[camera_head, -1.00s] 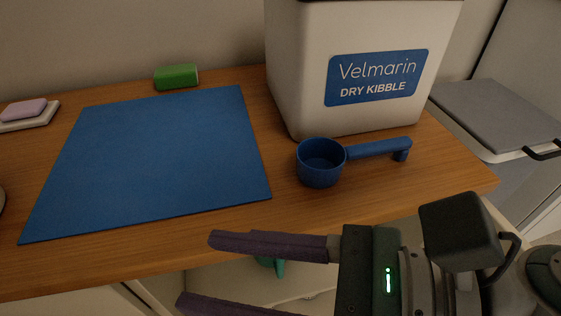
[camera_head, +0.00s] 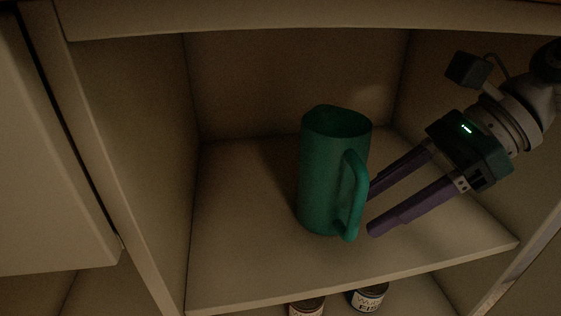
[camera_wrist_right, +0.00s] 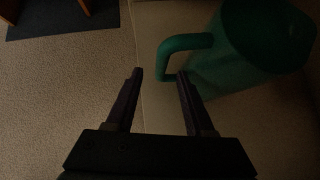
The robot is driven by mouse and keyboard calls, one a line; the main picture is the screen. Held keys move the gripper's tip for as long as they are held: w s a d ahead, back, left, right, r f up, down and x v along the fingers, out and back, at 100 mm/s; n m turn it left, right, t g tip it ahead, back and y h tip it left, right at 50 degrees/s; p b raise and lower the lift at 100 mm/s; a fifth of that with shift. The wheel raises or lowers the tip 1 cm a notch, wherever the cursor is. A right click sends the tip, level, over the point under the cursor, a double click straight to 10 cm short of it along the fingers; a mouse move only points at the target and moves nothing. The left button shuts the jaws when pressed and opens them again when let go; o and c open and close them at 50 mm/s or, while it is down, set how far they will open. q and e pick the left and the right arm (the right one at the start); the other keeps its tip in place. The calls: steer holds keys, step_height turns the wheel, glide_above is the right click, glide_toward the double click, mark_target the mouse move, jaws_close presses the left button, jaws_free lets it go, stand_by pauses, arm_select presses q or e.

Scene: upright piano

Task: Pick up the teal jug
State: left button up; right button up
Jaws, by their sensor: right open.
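The teal jug (camera_head: 325,180) stands upright on a shelf inside an open cabinet, its handle (camera_head: 354,196) turned toward the front right. My right gripper (camera_head: 372,212) is open just right of the handle, with its two purple fingers pointing left toward it. Nothing is between the fingers. In the right wrist view the jug (camera_wrist_right: 250,45) is at the upper right, and its handle (camera_wrist_right: 184,44) lies just ahead of the open fingertips (camera_wrist_right: 159,75). My left gripper is not in view.
The shelf (camera_head: 240,255) has free room left of the jug. Cabinet walls rise at left and right, and the top edge (camera_head: 300,18) runs above. Two cans (camera_head: 369,298) stand on the level below. A pale door or panel (camera_head: 55,160) is at the left.

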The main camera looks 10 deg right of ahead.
mark_target(348, 224)
steer(key=b+x, duration=0.4)
steer(key=x, duration=0.2)
steer(key=shift+a+f+b, duration=0.15)
steer(key=shift+f+b, duration=0.25)
steer(key=shift+w+a+f, duration=0.1)
steer(key=shift+a, duration=0.25)
jaws_close()
stand_by(0.8)
